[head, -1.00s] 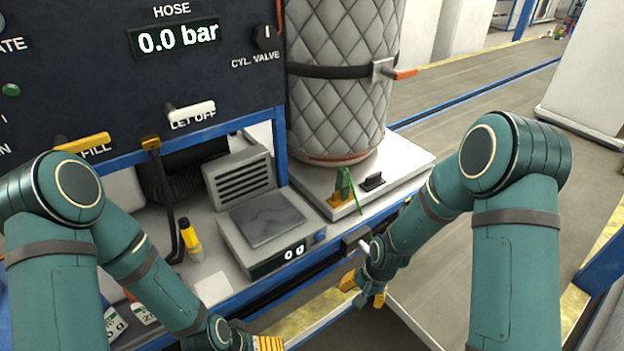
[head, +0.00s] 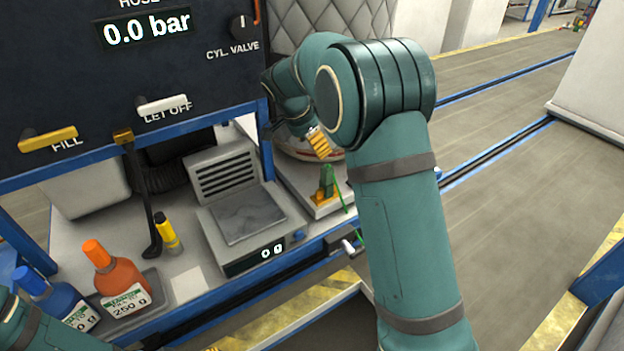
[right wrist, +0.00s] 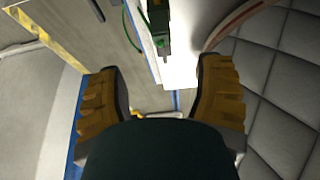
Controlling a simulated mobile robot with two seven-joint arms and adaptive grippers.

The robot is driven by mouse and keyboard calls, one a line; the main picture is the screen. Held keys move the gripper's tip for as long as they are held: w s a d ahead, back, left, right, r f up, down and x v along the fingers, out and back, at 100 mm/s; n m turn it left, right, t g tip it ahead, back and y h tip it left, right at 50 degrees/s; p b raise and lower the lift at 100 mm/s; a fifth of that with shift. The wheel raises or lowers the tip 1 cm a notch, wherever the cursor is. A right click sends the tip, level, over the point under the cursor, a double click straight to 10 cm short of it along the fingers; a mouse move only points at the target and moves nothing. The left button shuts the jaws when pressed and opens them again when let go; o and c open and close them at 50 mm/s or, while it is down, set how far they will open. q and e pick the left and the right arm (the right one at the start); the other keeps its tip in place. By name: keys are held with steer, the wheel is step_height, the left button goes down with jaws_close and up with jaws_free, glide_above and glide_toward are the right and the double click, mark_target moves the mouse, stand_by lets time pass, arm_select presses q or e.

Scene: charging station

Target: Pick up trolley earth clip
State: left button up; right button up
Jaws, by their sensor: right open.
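The green earth clip (head: 327,182) stands on the pale trolley ledge at the foot of the quilted cylinder, with a yellow part at its base and a thin green wire hanging from it. My right gripper (head: 318,142) is just above and slightly left of the clip, apart from it. In the right wrist view the two yellow-padded fingers (right wrist: 162,72) are spread with nothing between them. The clip (right wrist: 157,22) shows beyond them near the top edge, partly cut off. My left arm is at the bottom left; only a tiny yellow tip, probably its gripper, shows at the bottom edge.
The quilted cylinder (head: 345,22) rises close behind my right gripper. A scale (head: 247,215), a yellow torch-like item (head: 167,234), an orange bottle (head: 120,278) and a blue bottle (head: 55,300) stand on the bench. The control panel (head: 60,85) overhangs the left.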

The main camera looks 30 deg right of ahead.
mark_target(326, 168)
steer(key=b+x, duration=0.1)
steer(key=x, duration=0.7)
steer(key=shift+d+f, duration=0.15)
steer(key=shift+f, duration=0.15)
steer(key=b+x, duration=0.1)
steer(key=x, duration=0.4)
steer(key=shift+w+d, duration=0.1)
steer(key=shift+d, duration=0.05)
jaws_close()
